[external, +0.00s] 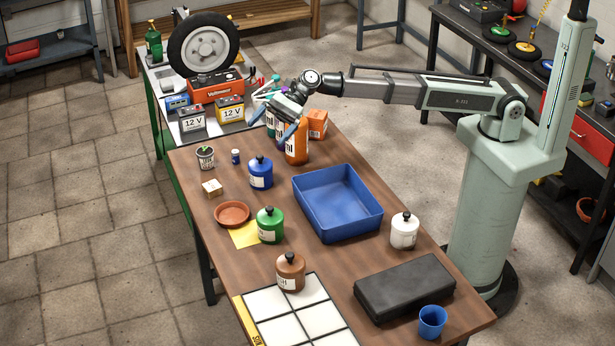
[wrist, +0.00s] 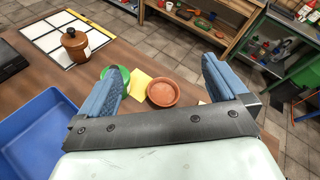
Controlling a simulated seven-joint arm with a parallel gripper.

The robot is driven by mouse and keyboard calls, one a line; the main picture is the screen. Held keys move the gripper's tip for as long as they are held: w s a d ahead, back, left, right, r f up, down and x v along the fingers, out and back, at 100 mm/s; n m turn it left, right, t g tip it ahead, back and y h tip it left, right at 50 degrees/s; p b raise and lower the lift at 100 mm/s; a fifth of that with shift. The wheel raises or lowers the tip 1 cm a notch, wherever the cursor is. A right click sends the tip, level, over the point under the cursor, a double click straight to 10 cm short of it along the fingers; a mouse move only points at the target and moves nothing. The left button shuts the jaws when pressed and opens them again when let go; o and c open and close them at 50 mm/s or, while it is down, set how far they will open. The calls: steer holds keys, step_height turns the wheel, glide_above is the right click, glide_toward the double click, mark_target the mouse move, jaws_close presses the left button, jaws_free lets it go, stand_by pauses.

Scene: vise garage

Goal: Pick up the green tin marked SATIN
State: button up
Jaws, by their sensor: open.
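The green tin (external: 270,226) stands upright on the wooden table, left of the blue tray's near corner and beside a yellow paper. It has a black knob on its lid and a pale label whose text is too small to read. In the wrist view the green tin (wrist: 117,76) is partly hidden behind a finger. My gripper (external: 278,112) is open and empty at the far end of the table, above the bottles and well away from the green tin. In the wrist view my gripper (wrist: 165,85) shows two blue padded fingers spread apart.
A blue tin (external: 261,172), a white tin (external: 404,231) and a brown tin (external: 291,272) stand nearby. A terracotta saucer (external: 232,214) sits just behind the green tin. The blue tray (external: 345,226) is to its right. Orange bottles (external: 297,145) stand under my gripper.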

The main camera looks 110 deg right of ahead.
mark_target(271, 216)
steer(key=s+a+f+m+g+y, duration=0.1)
steer(key=a+f, duration=0.3)
steer(key=f, duration=0.4)
steer(key=s+a+f+m+g, duration=0.1)
steer(key=a+f, duration=0.3)
steer(key=f, duration=0.3)
steer(key=x, duration=0.7)
steer(key=shift+w+a+f, duration=0.15)
steer(key=shift+w+a, duration=0.05)
steer(key=shift+a, duration=0.1)
steer(key=shift+y, duration=0.3)
steer(key=shift+r+x, duration=0.15)
steer(key=shift+x, duration=1.4)
steer(key=shift+r+x, duration=0.15)
steer(key=shift+x, duration=1.4)
steer(key=shift+w+a, duration=0.1)
steer(key=c, duration=1.3)
steer(key=shift+o, duration=0.2)
steer(key=shift+r, duration=0.15)
